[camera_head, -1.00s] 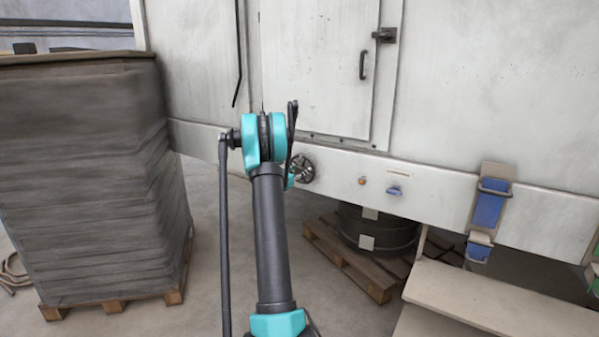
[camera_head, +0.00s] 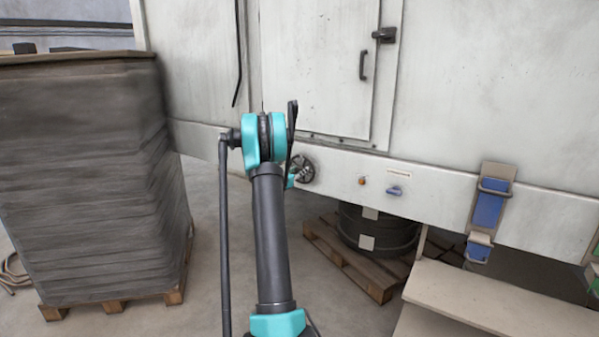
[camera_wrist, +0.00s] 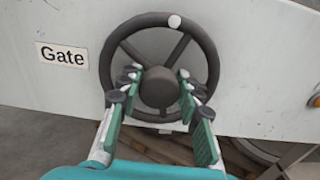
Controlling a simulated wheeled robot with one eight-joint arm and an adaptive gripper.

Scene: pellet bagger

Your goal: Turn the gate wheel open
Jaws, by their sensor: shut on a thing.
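The gate wheel (camera_wrist: 203,42) is a dark spoked handwheel with a round hub and a white dot at the top of its rim. It is on the pale machine panel, right of a "Gate" label (camera_wrist: 62,57). In the head view the wheel (camera_head: 302,168) is small, just right of my arm, which partly hides it. My gripper (camera_wrist: 160,85) reaches the wheel from below in the wrist view. Its fingers lie either side of the hub, across the lower part of the wheel, and are shut on it. The exact contact points are hard to see.
Right of the wheel on the panel are an orange button (camera_head: 362,181) and a blue handle (camera_head: 396,191). A blue-and-tan bracket (camera_head: 489,208) is farther right. A tall wrapped stack (camera_head: 95,180) stands on a pallet at left. A dark drum (camera_head: 380,232) sits on a pallet below.

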